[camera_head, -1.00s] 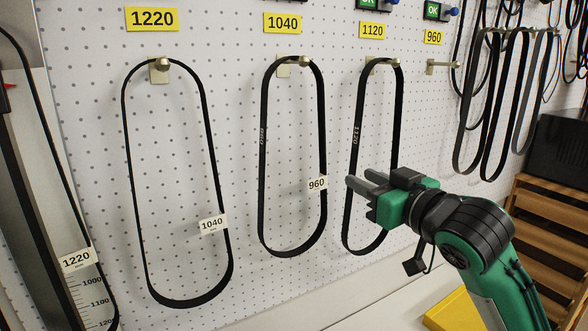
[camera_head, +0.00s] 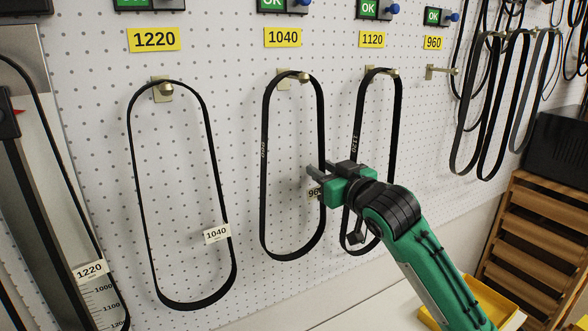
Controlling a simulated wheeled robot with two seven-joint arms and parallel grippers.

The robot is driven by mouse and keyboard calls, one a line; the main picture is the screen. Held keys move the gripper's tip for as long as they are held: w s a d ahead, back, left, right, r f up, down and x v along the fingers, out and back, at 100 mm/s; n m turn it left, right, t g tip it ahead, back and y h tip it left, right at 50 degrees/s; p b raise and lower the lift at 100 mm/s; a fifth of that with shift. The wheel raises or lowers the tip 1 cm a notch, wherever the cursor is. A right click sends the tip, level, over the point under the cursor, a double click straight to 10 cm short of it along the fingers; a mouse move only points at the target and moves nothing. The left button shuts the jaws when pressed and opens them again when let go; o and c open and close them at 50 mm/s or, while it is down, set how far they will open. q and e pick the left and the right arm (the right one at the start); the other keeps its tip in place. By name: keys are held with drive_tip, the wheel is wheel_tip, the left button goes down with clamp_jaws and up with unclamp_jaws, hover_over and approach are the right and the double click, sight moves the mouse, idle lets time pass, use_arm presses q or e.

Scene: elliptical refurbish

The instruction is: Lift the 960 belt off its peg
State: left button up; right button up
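The 960 belt (camera_head: 265,180) is a black loop hanging from the peg (camera_head: 303,78) under the yellow 1040 label. My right gripper (camera_head: 313,178) is at the right-hand strand of this belt, about halfway down. Its fingers point left; whether they are open or closed on the strand is not clear. My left gripper is not in view. The peg (camera_head: 452,71) under the yellow 960 label (camera_head: 433,43) is empty.
A belt tagged 1040 (camera_head: 217,233) hangs on the 1220 peg (camera_head: 164,90). A belt marked 1120 (camera_head: 398,120) hangs behind my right arm. More belts (camera_head: 490,110) hang at the right. A yellow tray (camera_head: 490,303) and wooden rack (camera_head: 530,240) stand lower right.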

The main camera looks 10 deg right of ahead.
drive_tip(key=shift+w+a, duration=0.25)
drive_tip(key=shift+w, duration=0.4)
clamp_jaws()
drive_tip(key=shift+s, duration=0.1)
drive_tip(key=shift+s+d+r+b, duration=0.15)
drive_tip(key=shift+r+b, duration=0.1)
drive_tip(key=shift+b, duration=0.35)
wheel_tip(320, 180, up, 6)
drive_tip(key=b, duration=0.2)
drive_tip(key=shift+r+b, duration=0.15)
drive_tip(key=shift+b, duration=0.2)
drive_tip(key=b+v, duration=0.6)
drive_tip(key=v, duration=1.3)
drive_tip(key=shift+s, duration=0.25)
drive_tip(key=shift+d, duration=0.1)
